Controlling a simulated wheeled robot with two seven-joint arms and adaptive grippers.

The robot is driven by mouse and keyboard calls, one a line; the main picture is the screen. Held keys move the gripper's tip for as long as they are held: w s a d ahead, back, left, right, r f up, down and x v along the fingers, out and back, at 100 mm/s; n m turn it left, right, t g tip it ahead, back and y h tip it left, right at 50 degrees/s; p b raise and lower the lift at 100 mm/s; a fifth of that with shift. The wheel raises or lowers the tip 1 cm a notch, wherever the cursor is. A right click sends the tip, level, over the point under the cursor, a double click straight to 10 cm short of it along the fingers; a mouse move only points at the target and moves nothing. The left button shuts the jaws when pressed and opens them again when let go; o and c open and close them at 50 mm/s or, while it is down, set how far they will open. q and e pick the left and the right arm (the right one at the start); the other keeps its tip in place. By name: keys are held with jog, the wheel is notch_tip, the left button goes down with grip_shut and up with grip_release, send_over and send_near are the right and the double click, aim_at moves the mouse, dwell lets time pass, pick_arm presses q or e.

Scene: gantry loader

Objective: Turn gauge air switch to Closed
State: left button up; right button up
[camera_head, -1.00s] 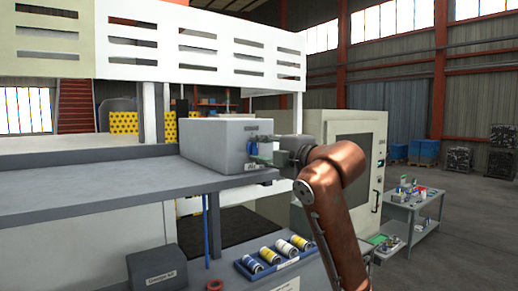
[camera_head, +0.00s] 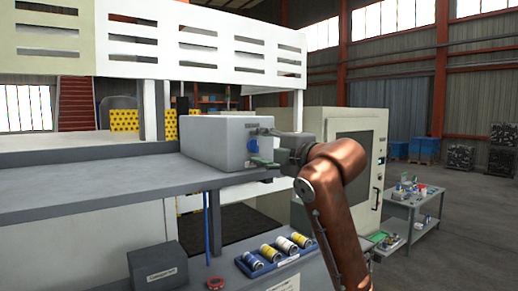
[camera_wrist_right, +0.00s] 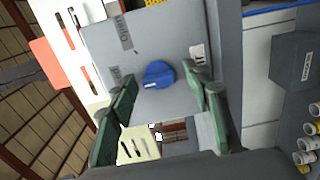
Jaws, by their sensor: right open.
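The gauge air switch is a round blue knob (camera_head: 252,147) on the end face of a grey box (camera_head: 213,142) that stands on the grey shelf. In the right wrist view the knob (camera_wrist_right: 158,75) shows a short white mark near its edge. My left gripper is out of view.
The grey shelf (camera_head: 90,205) runs left from the box. Below it are a blue tray (camera_head: 240,266) with several cans, a dark labelled box (camera_head: 158,268) and a red ring (camera_head: 215,283). A beige machine cabinet (camera_head: 357,150) and a cart (camera_head: 415,210) stand to the right.

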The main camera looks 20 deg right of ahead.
jog(key=v, duration=1.2)
jog(key=shift+w, duration=0.1)
